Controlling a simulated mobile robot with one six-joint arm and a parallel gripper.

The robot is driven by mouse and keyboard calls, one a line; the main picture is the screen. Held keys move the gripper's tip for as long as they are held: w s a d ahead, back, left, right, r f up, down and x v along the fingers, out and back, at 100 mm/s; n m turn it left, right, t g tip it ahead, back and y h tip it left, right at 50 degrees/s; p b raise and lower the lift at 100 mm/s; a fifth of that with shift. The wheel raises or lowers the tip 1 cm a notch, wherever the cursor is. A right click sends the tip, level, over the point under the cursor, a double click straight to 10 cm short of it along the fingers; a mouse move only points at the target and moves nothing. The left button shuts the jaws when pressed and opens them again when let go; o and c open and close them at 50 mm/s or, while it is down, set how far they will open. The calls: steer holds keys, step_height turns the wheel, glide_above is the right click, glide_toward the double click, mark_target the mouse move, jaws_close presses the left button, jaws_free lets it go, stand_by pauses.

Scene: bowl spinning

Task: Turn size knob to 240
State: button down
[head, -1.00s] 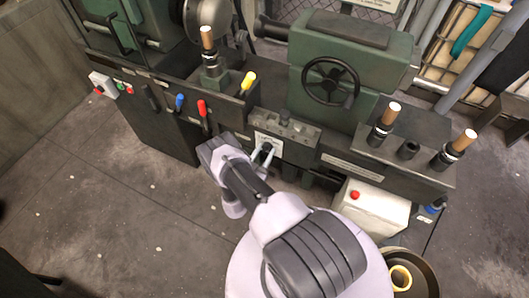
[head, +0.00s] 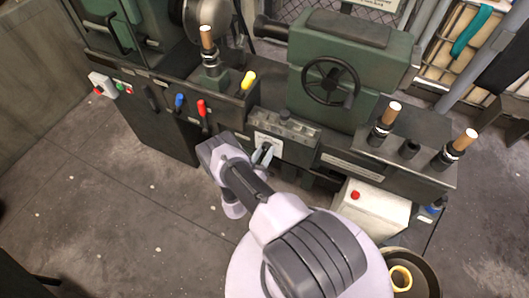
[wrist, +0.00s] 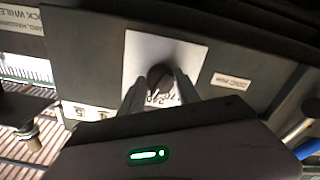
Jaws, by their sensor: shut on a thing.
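The size knob (wrist: 160,76) is a small dark round knob on a pale square plate (wrist: 186,54) with printed numbers. In the wrist view my gripper (wrist: 158,84) has one finger on each side of the knob, shut on it. Part of a number that looks like 240 shows just below the knob, between the fingers; the rest of the scale is partly hidden. In the head view my gripper (head: 263,154) reaches the pale plate (head: 268,141) on the machine's front, and the knob itself is mostly hidden there.
Red (head: 202,110), blue (head: 179,102) and yellow (head: 249,81) levers stand to the left. A black handwheel (head: 331,81) is above right. A white box with a red button (head: 355,195) stands to the lower right. The floor to the left is open.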

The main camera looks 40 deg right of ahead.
steer(key=shift+s+n, duration=0.1)
steer(key=shift+n, duration=1.8)
steer(key=shift+b, duration=0.3)
steer(key=c, duration=0.9)
jaws_free()
steer(key=p+v, duration=0.3)
steer(key=v, duration=1.4)
steer(key=shift+s+a+p, duration=0.1)
steer(key=shift+a+p, duration=0.1)
steer(key=shift+p, duration=0.2)
